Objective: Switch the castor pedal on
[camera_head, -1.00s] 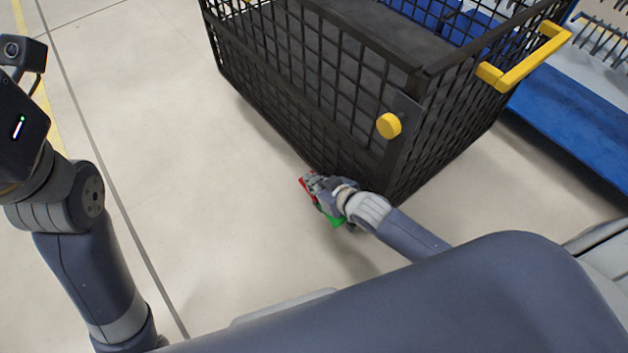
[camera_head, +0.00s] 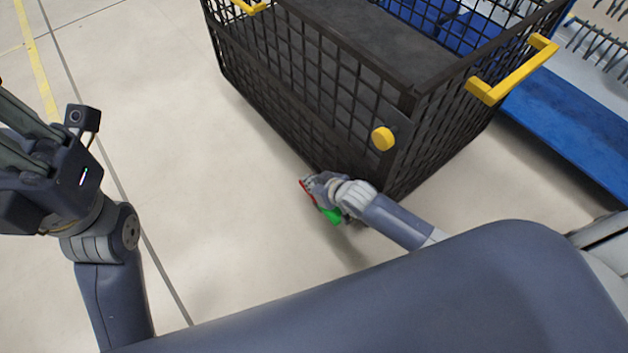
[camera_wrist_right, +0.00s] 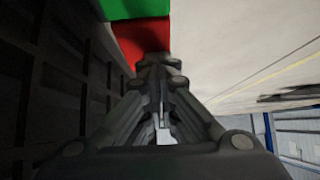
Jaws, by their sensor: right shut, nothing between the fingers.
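The castor pedal has a red part (camera_head: 306,190) and a green part (camera_head: 330,215), low by the near bottom corner of the black mesh cart (camera_head: 325,75). My right gripper (camera_head: 317,181) is down at the pedal, partly hiding it. In the right wrist view the green part (camera_wrist_right: 133,8) is at the top edge, with the red part (camera_wrist_right: 145,38) below it. The shut, empty fingertips (camera_wrist_right: 158,66) overlap the red part's lower edge in that view; I cannot tell whether they touch it. My left gripper (camera_head: 22,135) is at the left edge, partly cut off, away from the cart.
The cart has a yellow knob (camera_head: 382,139) on its near corner and a yellow handle (camera_head: 515,72) at right. A blue rack base (camera_head: 570,120) lies beyond it. The floor left of the cart is clear. In the wrist view, the cart's dark side (camera_wrist_right: 45,90) fills the left.

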